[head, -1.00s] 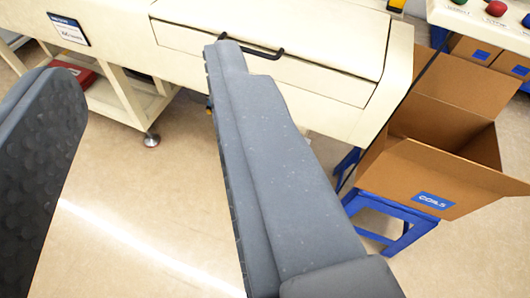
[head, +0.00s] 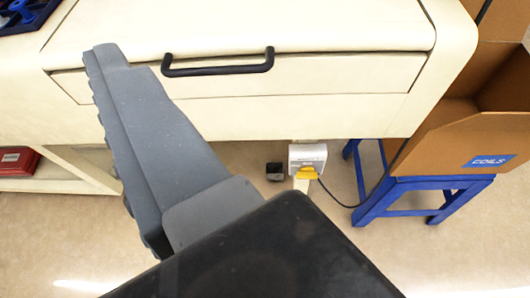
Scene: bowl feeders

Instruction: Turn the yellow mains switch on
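A small grey-white box (head: 308,153) sits low beneath the cream machine's front, right of centre in the head view. A yellow switch part (head: 304,173) is at its lower front. It is too small to tell whether it is on or off. One grey finger of my gripper (head: 104,75) reaches up the left side, its tip in front of the machine. Its ribbed inner side faces left with nothing against it. The other finger is out of view. The gripper stands open and empty, left of the switch and apart from it.
The cream machine (head: 345,115) has a drawer with a black handle (head: 218,70) above the switch. A black cable (head: 335,196) runs right from the box. A blue stool (head: 375,205) carries an open cardboard box (head: 440,140). A small dark block (head: 274,172) is left of the switch.

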